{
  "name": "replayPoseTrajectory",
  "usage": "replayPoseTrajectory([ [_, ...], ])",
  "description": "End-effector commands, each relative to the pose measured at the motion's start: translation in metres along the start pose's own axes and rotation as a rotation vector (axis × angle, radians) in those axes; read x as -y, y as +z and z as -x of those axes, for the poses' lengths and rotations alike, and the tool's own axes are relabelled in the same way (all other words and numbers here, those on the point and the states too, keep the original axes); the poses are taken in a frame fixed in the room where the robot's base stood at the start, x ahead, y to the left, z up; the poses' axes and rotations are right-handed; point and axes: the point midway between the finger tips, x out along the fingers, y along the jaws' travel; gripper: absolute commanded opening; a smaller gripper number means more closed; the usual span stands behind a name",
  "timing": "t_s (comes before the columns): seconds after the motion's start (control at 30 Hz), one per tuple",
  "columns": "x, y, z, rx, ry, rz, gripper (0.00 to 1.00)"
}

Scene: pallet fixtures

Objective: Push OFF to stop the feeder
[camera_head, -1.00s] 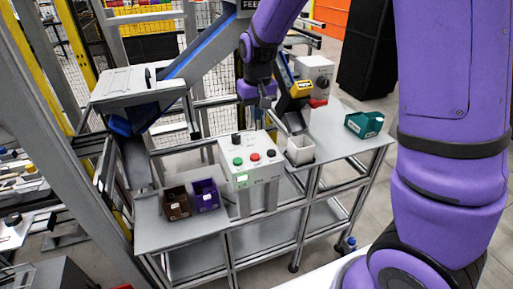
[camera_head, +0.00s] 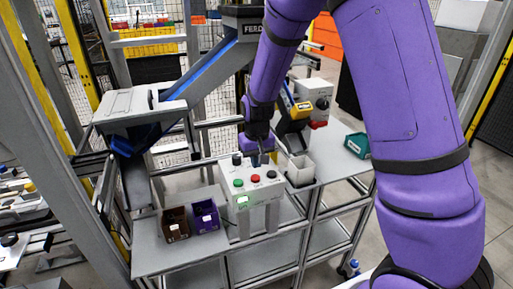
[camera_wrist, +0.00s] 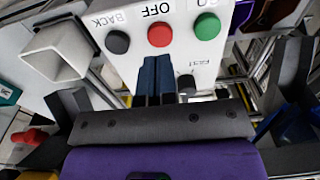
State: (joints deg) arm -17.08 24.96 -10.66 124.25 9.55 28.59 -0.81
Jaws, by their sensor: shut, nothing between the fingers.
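The control box (camera_head: 225,174) is pale grey and stands on the bench. Its top carries a red OFF button (camera_head: 255,178) between a green button (camera_head: 238,183) and a black button (camera_head: 271,175). In the wrist view the red button (camera_wrist: 160,34) is labelled OFF, the black one (camera_wrist: 118,42) BACK, and the green one (camera_wrist: 207,26) GO. My gripper (camera_head: 261,160) is over the box near the red button, pointing down. In the wrist view its shut, empty fingers (camera_wrist: 158,60) end just below the red button. I cannot tell whether they touch the box.
A black knob (camera_head: 237,158) stands on the box behind the buttons. A white open container (camera_head: 300,170) is close on the right. Brown (camera_head: 176,226) and purple (camera_head: 206,218) bins sit at the left, a teal bin (camera_head: 357,145) at the right. The feeder chute (camera_head: 200,75) slopes behind.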

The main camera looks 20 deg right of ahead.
Motion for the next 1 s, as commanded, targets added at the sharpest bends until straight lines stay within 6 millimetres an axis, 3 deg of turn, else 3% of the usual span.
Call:
replayPoseTrajectory([
  [0.1, -0.001, 0.001, -0.021, 0.003, 0.001, -0.002, 0.00],
  [0.3, 0.000, 0.000, -0.040, 0.002, 0.000, -0.002, 0.00],
  [0.8, 0.000, 0.000, -0.046, 0.000, 0.000, -0.001, 0.00],
  [1.0, -0.001, 0.001, -0.063, 0.002, 0.000, -0.001, 0.00],
])
